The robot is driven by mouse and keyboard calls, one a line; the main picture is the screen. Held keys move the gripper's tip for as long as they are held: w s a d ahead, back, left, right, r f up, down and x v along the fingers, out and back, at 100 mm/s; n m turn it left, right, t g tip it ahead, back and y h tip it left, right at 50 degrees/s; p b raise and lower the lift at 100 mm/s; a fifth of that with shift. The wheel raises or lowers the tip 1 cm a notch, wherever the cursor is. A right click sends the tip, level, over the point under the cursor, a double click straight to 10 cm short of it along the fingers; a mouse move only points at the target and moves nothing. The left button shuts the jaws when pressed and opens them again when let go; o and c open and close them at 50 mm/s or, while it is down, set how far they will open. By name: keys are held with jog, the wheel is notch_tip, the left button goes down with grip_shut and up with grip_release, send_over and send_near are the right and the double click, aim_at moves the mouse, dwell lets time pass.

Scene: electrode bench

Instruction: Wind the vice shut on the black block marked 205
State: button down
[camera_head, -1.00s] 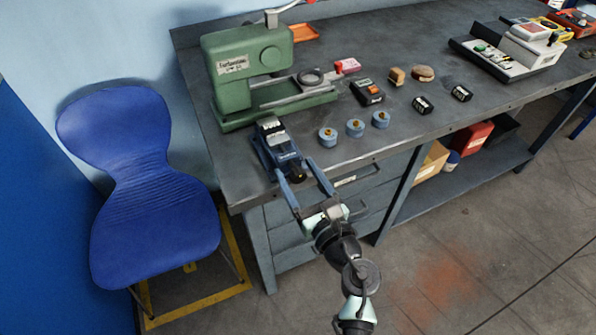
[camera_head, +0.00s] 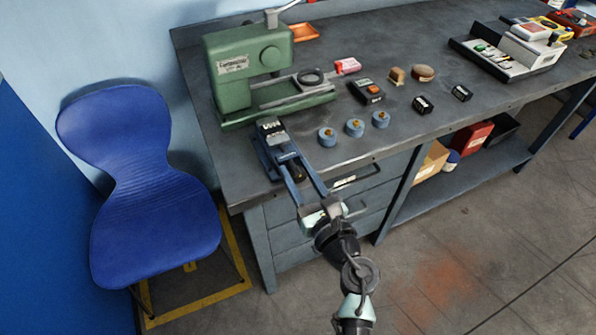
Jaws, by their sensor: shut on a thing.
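The blue vice (camera_head: 268,150) stands at the front left edge of the bench. A dark block with white marks (camera_head: 271,128) sits at its jaw end; I cannot read the number or tell if the jaws touch it. My gripper (camera_head: 291,164) reaches up from the front, its two long blue-grey fingers on either side of the vice's near end. It is shut on the dark vice handle (camera_head: 298,173), which is partly hidden by the fingers. Two other black blocks with white labels, a nearer one (camera_head: 423,105) and a farther one (camera_head: 461,93), lie on the bench to the right.
A green machine (camera_head: 232,85) stands close behind the vice. Several blue round pieces with brass tops (camera_head: 355,128) stand to its right. A black and orange meter (camera_head: 367,92) lies behind them. A blue chair (camera_head: 137,180) stands left of the bench. The bench front (camera_head: 400,140) is clear.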

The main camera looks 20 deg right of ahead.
jog(key=shift+r+m+p, duration=0.1)
jog(key=shift+m+p, duration=0.2)
jog(key=shift+m, duration=0.1)
jog(key=m+p, duration=0.2)
jog(key=m, duration=0.1)
jog(key=shift+m+p, duration=0.35)
jog(key=shift+m, duration=0.05)
jog(key=m+p, duration=0.3)
jog(key=m, duration=0.2)
jog(key=shift+d+m, duration=0.1)
jog(key=shift+m, duration=0.2)
jog(key=m+p, duration=0.2)
jog(key=m, duration=0.3)
jog(key=shift+d+p, duration=0.1)
jog(key=shift+p, duration=0.2)
jog(key=m, duration=0.2)
jog(key=m+p, duration=0.1)
jog(key=m, duration=0.1)
jog(key=shift+f, duration=0.3)
jog(key=shift+m+p, duration=0.3)
jog(key=shift+m, duration=0.1)
jog(key=shift+c, duration=2.4)
grip_release()
